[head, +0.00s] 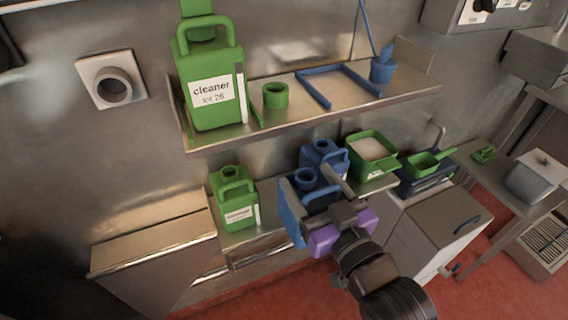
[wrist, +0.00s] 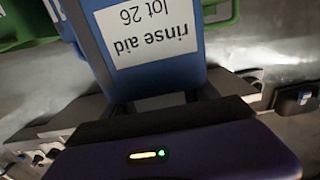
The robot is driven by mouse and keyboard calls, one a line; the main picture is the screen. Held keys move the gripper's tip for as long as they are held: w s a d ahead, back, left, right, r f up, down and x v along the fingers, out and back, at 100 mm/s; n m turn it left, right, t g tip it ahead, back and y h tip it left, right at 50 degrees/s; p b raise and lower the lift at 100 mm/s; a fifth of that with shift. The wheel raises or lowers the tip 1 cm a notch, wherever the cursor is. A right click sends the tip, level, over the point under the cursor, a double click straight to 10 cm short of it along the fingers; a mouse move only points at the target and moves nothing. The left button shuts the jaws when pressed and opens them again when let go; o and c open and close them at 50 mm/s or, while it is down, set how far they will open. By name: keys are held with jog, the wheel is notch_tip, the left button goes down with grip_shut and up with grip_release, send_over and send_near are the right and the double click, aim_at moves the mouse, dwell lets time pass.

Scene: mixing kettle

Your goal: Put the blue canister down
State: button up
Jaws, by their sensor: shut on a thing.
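A blue canister (head: 291,216) is in my gripper (head: 318,196), in front of the lower steel shelf (head: 254,239) in the head view. In the wrist view the same blue canister (wrist: 150,70) fills the space ahead of the jaws, with a white label reading "rinse aid lot 26", upside down in the picture. My gripper (wrist: 160,105) is shut on it. The canister looks about upright. Its base is hidden, so I cannot tell whether it touches the shelf. A second blue canister (head: 322,153) stands just behind it.
A green canister (head: 234,203) stands to the left on the lower shelf. A green tub of white powder (head: 371,150) is to the right. The upper shelf (head: 310,108) overhangs, holding a large green cleaner canister (head: 209,85). Some bare shelf shows beside the small green canister.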

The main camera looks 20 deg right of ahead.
jog(key=w+p, duration=0.2)
jog(key=w, duration=1.1)
notch_tip(320, 180, down, 7)
jog(key=shift+w, duration=0.45)
jog(key=shift+f, duration=0.2)
jog(key=o, duration=1.9)
jog(key=shift+o, duration=0.2)
jog(key=shift+r, duration=0.1)
